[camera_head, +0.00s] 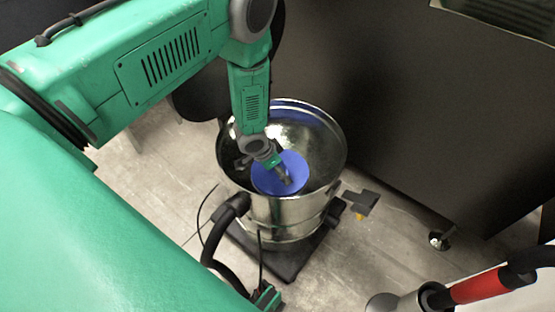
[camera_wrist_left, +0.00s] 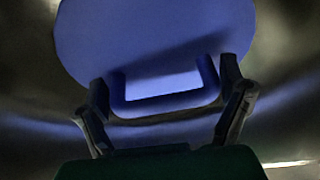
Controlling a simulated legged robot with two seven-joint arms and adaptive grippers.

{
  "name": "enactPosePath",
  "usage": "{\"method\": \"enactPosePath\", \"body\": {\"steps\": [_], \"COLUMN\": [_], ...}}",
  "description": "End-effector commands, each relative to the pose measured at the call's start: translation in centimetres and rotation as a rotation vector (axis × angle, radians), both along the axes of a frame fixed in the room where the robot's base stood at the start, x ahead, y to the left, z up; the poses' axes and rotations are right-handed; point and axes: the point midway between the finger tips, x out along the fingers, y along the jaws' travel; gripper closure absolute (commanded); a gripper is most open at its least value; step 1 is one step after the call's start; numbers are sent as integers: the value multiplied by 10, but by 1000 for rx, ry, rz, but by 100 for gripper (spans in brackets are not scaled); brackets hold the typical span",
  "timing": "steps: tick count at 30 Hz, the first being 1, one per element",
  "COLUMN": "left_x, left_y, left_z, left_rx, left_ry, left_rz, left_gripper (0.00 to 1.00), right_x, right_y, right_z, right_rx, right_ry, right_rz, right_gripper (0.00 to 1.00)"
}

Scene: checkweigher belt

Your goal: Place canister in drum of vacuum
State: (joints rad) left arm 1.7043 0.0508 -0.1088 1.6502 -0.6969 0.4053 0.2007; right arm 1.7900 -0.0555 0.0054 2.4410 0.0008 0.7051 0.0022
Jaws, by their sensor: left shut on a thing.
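The vacuum's drum (camera_head: 290,211) is an open, shiny metal cylinder standing on the floor. The blue canister (camera_head: 268,181) shows inside the drum's mouth, within the rim. My left gripper (camera_head: 283,174) reaches down into the drum from above, at the canister. In the left wrist view, the canister's round blue top (camera_wrist_left: 150,35) fills the upper middle. Its raised handle (camera_wrist_left: 165,103) lies between the two fingers of my left gripper (camera_wrist_left: 165,108), which is shut on it. The canister's underside is hidden, so I cannot tell whether it touches the drum's bottom. My right gripper is not in view.
The drum stands on a dark wheeled base (camera_head: 285,262) with a black hose (camera_head: 212,245) at its left. A dark cabinet (camera_head: 420,110) stands behind and to the right. A red-and-metal tool (camera_head: 480,287) is at the lower right. Floor is free left of the drum.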

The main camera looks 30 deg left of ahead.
Motion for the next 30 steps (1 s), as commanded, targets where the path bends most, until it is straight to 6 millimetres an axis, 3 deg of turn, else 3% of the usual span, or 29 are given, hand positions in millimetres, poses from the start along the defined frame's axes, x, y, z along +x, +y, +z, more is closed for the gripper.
{"method": "enactPosePath", "body": {"steps": [3,12,13,14,23,30], "left_x": [0,0,0,0,0,-11], "left_y": [-1,2,2,2,0,6], "left_z": [-16,-18,-19,-18,-15,18], "left_rx": [1,-7,-7,-7,-2,-3], "left_ry": [-1,-2,-1,-1,-1,-1], "left_rz": [-3,0,0,0,-2,-1], "left_gripper": [62,62,7,0,0,0], "right_x": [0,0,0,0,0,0], "right_y": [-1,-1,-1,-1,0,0], "right_z": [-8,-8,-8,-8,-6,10], "right_rx": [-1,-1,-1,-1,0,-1], "right_ry": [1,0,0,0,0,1], "right_rz": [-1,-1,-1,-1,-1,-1], "right_gripper": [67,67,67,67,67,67]}}
